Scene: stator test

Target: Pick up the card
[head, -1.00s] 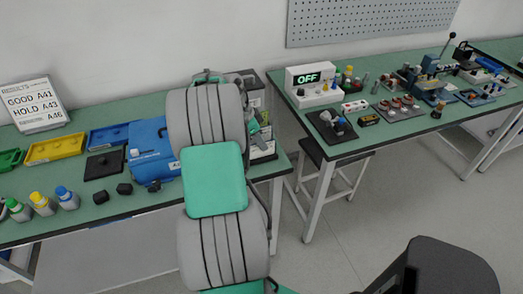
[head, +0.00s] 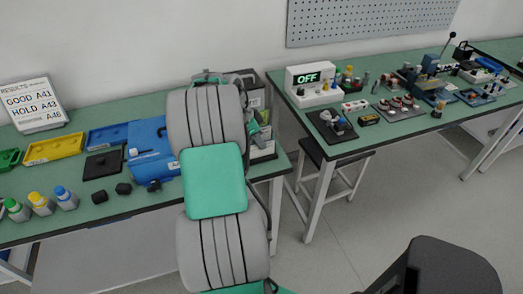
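I cannot pick out a separate card with certainty. A small white piece (head: 135,152) lies on the blue case (head: 150,140), too small to identify. My arm rises through the middle of the head view and covers part of the left bench's right end. My gripper is hidden behind the arm, so its fingers and anything in them do not show.
The left green bench (head: 150,205) carries a yellow tray (head: 54,149), a black tray (head: 103,164), small black blocks and several capped bottles. The right bench (head: 385,140) holds a tester reading OFF (head: 311,86) and several fixtures. A stool (head: 340,155) stands beneath it. A floor gap separates the benches.

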